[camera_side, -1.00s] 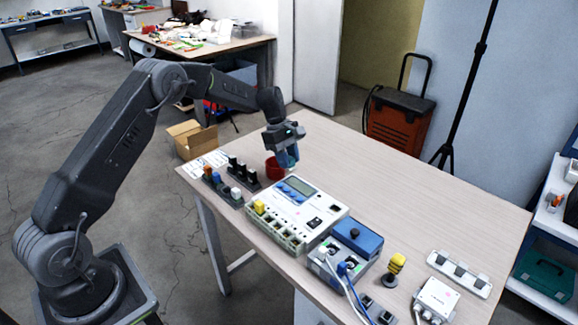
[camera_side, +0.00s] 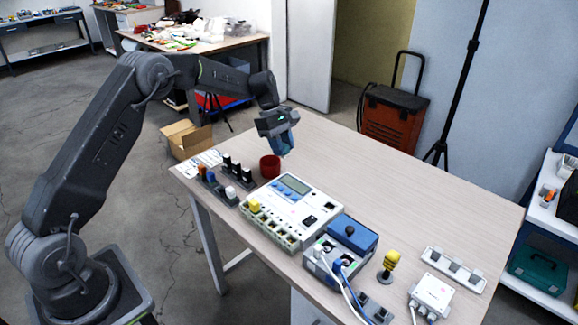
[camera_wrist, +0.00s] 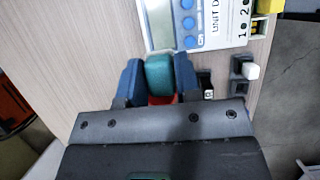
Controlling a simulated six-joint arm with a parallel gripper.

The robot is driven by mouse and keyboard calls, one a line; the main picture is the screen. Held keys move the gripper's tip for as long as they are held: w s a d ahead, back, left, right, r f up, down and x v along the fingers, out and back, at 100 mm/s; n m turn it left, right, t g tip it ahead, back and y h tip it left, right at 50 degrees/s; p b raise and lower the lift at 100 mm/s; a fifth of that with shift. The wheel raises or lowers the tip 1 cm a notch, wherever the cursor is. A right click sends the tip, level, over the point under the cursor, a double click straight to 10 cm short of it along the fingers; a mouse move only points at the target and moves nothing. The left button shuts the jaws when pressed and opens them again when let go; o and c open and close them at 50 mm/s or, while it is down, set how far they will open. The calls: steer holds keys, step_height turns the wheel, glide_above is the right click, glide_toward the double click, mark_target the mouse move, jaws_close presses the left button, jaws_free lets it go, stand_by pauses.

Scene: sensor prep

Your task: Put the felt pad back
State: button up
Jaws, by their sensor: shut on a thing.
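The felt pad (camera_wrist: 160,74) is a rounded teal block. In the wrist view it is pinched between the two blue fingers of my gripper (camera_wrist: 159,82). In the side view my gripper (camera_side: 283,144) is above the table, just up and right of a red cup (camera_side: 270,166). The pad is hard to tell from the blue fingers there. The cup stands upright on the table. In the wrist view a bit of red (camera_wrist: 162,100) shows behind the pad, mostly hidden by my gripper.
A white unit with a display and blue buttons (camera_side: 291,209) stands in front of the cup. Racks with dark and coloured plugs (camera_side: 218,186) lie to its left. A blue-topped box (camera_side: 348,234) with cables is to the right. The table (camera_side: 400,190) behind is clear.

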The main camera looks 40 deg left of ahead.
steer(key=w+a+f+n+t+y, duration=0.1)
steer(key=w+a+f+n+t, duration=0.15)
steer(key=a+n, duration=0.65)
steer(key=n+t+y, duration=0.2)
steer(key=n+y, duration=0.1)
steer(key=n, duration=0.6)
glide_above(253, 160)
steer(key=s, duration=0.1)
step_height(253, 160, down, 2)
steer(key=shift+f, duration=3.5)
steer(key=shift+f, duration=0.45)
steer(key=o, duration=1.1)
steer(key=shift+o, duration=0.2)
step_height(253, 160, up, 7)
